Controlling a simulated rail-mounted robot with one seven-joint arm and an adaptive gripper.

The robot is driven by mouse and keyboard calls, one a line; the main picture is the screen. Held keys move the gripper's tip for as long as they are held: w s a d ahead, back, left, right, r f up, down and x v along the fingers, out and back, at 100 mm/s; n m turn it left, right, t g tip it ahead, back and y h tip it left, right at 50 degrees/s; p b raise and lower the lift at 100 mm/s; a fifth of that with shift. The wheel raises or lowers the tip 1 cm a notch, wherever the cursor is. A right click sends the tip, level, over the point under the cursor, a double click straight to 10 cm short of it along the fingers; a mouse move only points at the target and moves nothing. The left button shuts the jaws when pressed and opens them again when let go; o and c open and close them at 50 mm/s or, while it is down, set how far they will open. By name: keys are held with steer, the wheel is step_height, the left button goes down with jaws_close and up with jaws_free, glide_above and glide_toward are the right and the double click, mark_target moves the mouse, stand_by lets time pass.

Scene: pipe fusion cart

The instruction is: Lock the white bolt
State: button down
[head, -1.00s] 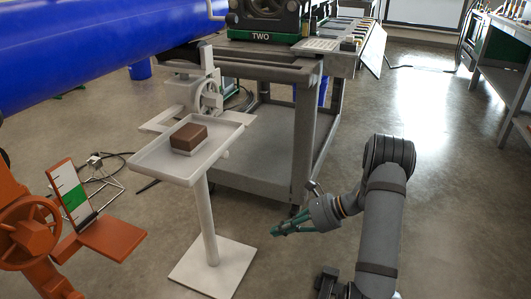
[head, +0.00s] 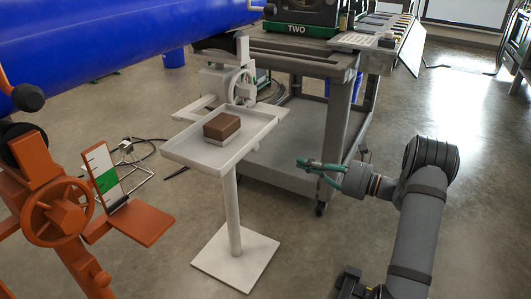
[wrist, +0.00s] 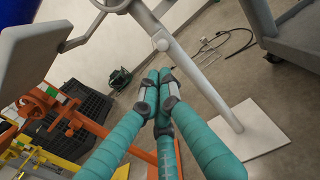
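The white stand (head: 231,215) is left of my gripper in the head view, with a handwheel (head: 241,87) behind its tray (head: 178,155). I cannot make out a separate white bolt on it. In the wrist view, the stand's post (wrist: 195,75) and base (wrist: 250,135) show beyond my fingers, and part of the handwheel shows at the top edge. My gripper (head: 305,164) has green fingers and is in the air right of the tray, apart from the stand. The fingers (wrist: 158,80) converge in the wrist view with nothing seen between them; how far they are closed is unclear.
A brown block (head: 222,126) sits on the tray. An orange stand with a handwheel (head: 58,212) is at the left, and a large blue pipe (head: 110,45) crosses the upper left. A grey cart (head: 345,120) stands behind my gripper.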

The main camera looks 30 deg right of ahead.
mark_target(256, 149)
steer(key=b+x, duration=0.3)
steer(key=x, duration=0.9)
steer(key=shift+f+b, duration=0.15)
steer(key=shift+b, duration=0.15)
steer(key=shift+w+a, duration=0.35)
steer(key=shift+w, duration=0.2)
steer(key=shift+w+a, duration=0.15)
steer(key=p+x, duration=0.1)
steer(key=x, duration=0.1)
steer(key=shift+w+a, duration=0.25)
steer(key=shift+w, duration=0.1)
steer(key=p+v, duration=0.2)
steer(key=v, duration=1.2)
steer(key=shift+s, duration=0.1)
